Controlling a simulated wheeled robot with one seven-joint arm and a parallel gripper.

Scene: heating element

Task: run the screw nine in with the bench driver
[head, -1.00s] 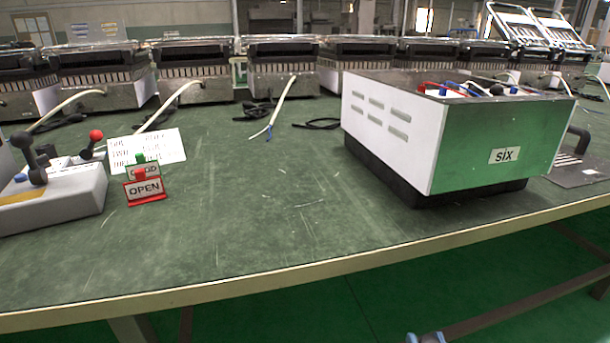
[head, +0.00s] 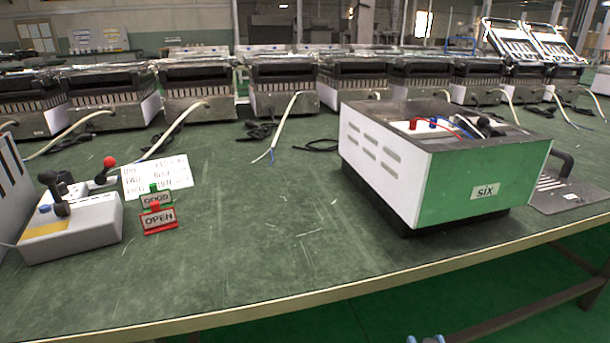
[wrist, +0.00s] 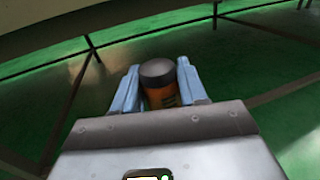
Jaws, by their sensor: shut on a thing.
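My gripper (wrist: 156,72) is shut on an orange cylinder with a dark round end, which looks like the driver (wrist: 161,92). The light-blue fingers lie on both sides of it. Below it in the wrist view is green floor, so it is held off the bench top. In the head view only pale-blue tips show at the bottom edge, in front of the bench. A white and green housing labelled SIX (head: 440,185) stands on the bench, open on top, with red and blue wires inside. No screw marked nine can be made out.
The green bench top (head: 270,230) is clear in the middle; its pale front edge (head: 330,290) runs across. A dark plate with a handle (head: 565,193) lies right. Several heaters line the back.

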